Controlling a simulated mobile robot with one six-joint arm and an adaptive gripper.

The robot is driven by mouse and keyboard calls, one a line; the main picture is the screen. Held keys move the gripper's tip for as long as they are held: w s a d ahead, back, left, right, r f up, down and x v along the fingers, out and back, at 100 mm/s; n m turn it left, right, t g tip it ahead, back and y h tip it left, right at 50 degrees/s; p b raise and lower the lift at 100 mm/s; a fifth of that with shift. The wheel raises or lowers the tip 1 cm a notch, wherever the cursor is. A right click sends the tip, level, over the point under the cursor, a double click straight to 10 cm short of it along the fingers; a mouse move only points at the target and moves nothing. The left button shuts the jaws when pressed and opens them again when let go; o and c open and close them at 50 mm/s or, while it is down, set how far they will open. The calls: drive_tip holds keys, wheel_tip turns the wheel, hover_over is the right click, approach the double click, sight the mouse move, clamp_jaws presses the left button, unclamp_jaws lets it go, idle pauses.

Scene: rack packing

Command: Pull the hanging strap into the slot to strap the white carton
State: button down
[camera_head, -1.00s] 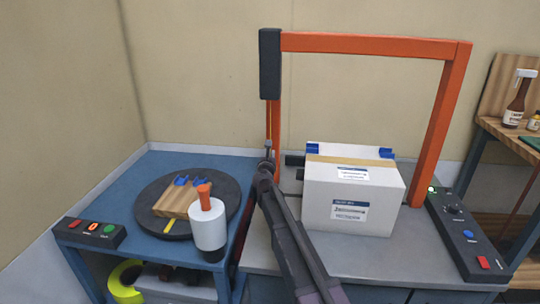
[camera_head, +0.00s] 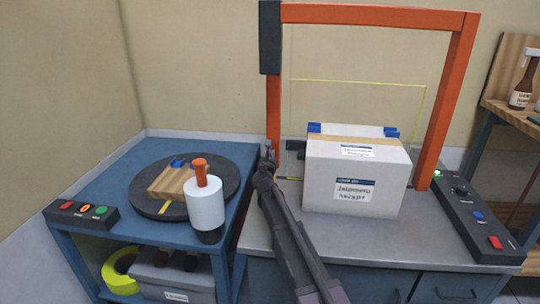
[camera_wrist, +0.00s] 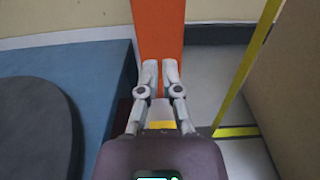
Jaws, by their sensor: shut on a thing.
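The white carton (camera_head: 352,185) stands on the grey bench inside the orange arch (camera_head: 380,15). The thin yellow strap (camera_head: 358,82) forms a loose upright loop above and beside the carton, apart from its top. In the wrist view the strap (camera_wrist: 250,70) runs down at the right and a yellow length lies low across the bench. My gripper (camera_head: 268,152) is low at the arch's left post. In the wrist view its fingers (camera_wrist: 160,70) are close together before the orange post, with yellow showing between their links. The slot cannot be made out.
A black box (camera_head: 270,37) sits atop the left post. A control panel (camera_head: 462,215) lies right of the carton.

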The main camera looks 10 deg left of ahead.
drive_tip(key=c, duration=0.8)
unclamp_jaws()
drive_tip(key=shift+s+a, duration=0.15)
drive_tip(key=shift+s, duration=2.85)
drive_tip(key=shift+s+a, duration=0.1)
drive_tip(key=shift+s, duration=2.9)
drive_tip(key=shift+r, duration=0.1)
